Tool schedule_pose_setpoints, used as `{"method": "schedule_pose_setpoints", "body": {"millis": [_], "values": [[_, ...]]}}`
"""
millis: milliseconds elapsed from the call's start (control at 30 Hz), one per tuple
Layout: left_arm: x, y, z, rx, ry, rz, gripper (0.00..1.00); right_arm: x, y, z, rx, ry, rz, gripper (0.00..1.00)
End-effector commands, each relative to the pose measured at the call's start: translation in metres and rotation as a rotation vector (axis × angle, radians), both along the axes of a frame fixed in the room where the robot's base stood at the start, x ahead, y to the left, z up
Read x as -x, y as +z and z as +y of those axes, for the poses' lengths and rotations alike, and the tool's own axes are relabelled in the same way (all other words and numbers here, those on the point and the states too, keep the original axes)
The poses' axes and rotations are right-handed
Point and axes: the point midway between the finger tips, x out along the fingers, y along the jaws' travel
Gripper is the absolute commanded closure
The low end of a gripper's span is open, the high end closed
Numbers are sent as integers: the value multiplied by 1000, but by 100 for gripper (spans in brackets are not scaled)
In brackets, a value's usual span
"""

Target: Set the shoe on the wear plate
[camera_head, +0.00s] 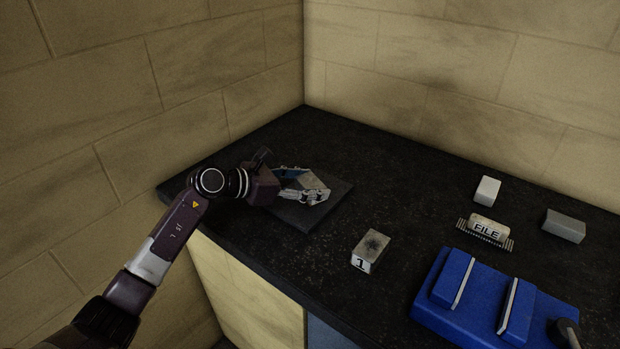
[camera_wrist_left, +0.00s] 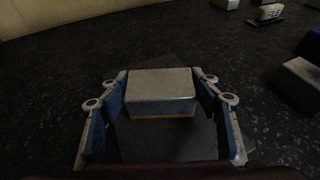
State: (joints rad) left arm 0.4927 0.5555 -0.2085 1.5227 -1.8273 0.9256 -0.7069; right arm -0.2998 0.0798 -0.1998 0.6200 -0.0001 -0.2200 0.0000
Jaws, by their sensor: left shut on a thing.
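My left gripper (camera_head: 305,192) is shut on a pale grey block, the shoe (camera_head: 312,184). In the left wrist view the shoe (camera_wrist_left: 160,88) sits between the blue-padded fingers (camera_wrist_left: 160,100), with a thin brownish strip along its lower edge. The wear plate, a flat dark grey square (camera_head: 334,204), lies on the bench under the gripper and is partly hidden by it. It also shows below the shoe in the left wrist view (camera_wrist_left: 165,140). The shoe is over the plate; I cannot tell whether it touches it. My right gripper is not in view.
A block marked 1 (camera_head: 370,247) stands right of the plate. Further right are a FILE block on a brush-like base (camera_head: 487,230), a white block (camera_head: 487,190), a grey block (camera_head: 563,226) and a blue fixture (camera_head: 470,300). Walls close the bench's back and left.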

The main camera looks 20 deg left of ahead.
Motion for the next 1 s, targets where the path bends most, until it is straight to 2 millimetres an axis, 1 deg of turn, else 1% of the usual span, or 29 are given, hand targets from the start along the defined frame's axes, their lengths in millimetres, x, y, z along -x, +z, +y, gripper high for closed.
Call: {"method": "schedule_pose_setpoints", "body": {"millis": [33, 200, 233, 367, 633, 733, 767, 867, 1000], "values": [[-2, 7, 0, 6, 3, -12, 100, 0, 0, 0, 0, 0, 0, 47], [-2, 4, 0, 4, 2, -12, 100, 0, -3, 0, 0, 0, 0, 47], [0, -2, 0, -1, 0, -1, 40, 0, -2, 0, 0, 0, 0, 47], [0, -1, 0, 0, 0, 0, 26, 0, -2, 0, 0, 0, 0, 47], [0, -1, 0, 0, 0, 0, 25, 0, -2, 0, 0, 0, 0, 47], [0, 3, 0, 0, 0, 0, 25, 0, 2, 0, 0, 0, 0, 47], [2, 1, 3, -2, 1, 0, 25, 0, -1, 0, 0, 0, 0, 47], [12, 6, 13, -3, 3, -3, 25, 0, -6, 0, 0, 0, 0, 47], [32, 15, 33, -5, 3, -1, 25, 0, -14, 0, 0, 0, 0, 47]]}}
